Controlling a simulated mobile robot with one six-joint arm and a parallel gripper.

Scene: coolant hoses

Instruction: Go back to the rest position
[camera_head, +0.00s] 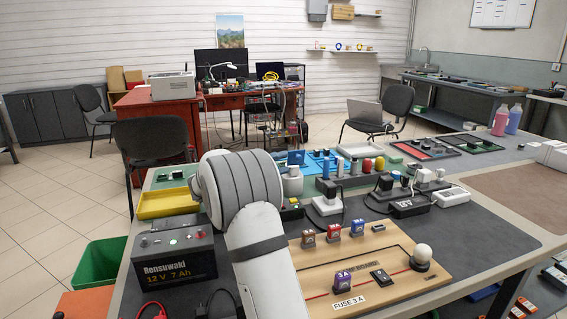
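My arm rises from the bottom middle of the head view. Its large grey and white joint stands over the near left part of the workbench (490,222). I cannot make out my gripper or its fingers, so I cannot see whether anything is held. I cannot make out any coolant hose on the bench.
Left of my arm are a black battery (174,252) and a yellow tray (167,203). Right of it is a wooden fuse board (365,262). Plugs and a power strip (398,195) lie behind. A green bin (100,262) stands at the left. The bench's right front is clear.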

